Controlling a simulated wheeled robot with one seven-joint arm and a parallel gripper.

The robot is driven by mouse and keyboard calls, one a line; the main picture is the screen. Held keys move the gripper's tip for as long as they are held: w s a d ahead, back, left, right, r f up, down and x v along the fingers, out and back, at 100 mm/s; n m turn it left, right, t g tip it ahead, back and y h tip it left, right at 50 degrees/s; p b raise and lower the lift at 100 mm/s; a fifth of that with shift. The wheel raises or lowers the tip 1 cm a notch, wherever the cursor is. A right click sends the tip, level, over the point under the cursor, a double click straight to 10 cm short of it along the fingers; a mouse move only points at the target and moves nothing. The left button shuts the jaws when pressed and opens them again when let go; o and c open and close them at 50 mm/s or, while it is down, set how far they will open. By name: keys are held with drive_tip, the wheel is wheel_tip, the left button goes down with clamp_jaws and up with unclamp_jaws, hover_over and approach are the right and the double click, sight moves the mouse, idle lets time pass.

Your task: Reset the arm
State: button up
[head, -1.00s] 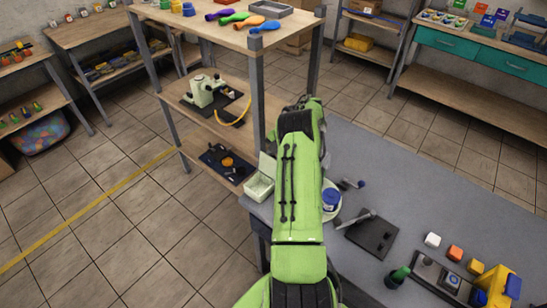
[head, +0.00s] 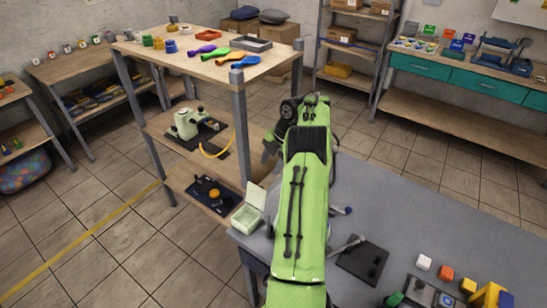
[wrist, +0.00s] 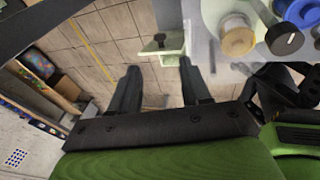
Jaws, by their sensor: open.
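My green arm (head: 302,200) reaches up across the middle of the head view, over the grey table. My gripper (wrist: 158,64) shows in the wrist view with its two dark fingers apart and nothing between them. In the head view, only a dark part of the wrist end shows beside the shelf unit; the fingertips cannot be made out. A pale green box with a raised lid (head: 247,217) stands at the table's left corner. It appears beyond the fingers in the wrist view (wrist: 158,47), apart from them as far as I can tell.
The grey table (head: 420,222) holds a black pad (head: 362,262) and small colored blocks. In the wrist view, a wooden spool (wrist: 236,38) is near the right finger. Floor is clear at left.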

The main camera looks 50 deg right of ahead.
drive_tip(key=shift+v, duration=0.95)
drive_tip(key=w+a+r+m+t+h, duration=0.15)
drive_tip(key=a+r+m, duration=0.25)
drive_tip(key=a+r, duration=0.65)
drive_tip(key=w+a+r+m+g+y, duration=0.1)
drive_tip(key=w+a+r+m, duration=0.25)
drive_tip(key=a+r, duration=0.65)
drive_tip(key=s+a+m+t, duration=0.1)
drive_tip(key=s+a+m, duration=0.1)
drive_tip(key=s+a, duration=0.35)
drive_tip(key=s+a+m, duration=0.3)
drive_tip(key=a, duration=0.6)
drive_tip(key=s+a+f+m, duration=0.2)
drive_tip(key=s, duration=0.5)
drive_tip(key=s+a+f+m+t+h, duration=0.1)
drive_tip(key=s+a+f+m, duration=0.2)
drive_tip(key=s, duration=0.3)
drive_tip(key=shift+s, duration=0.35)
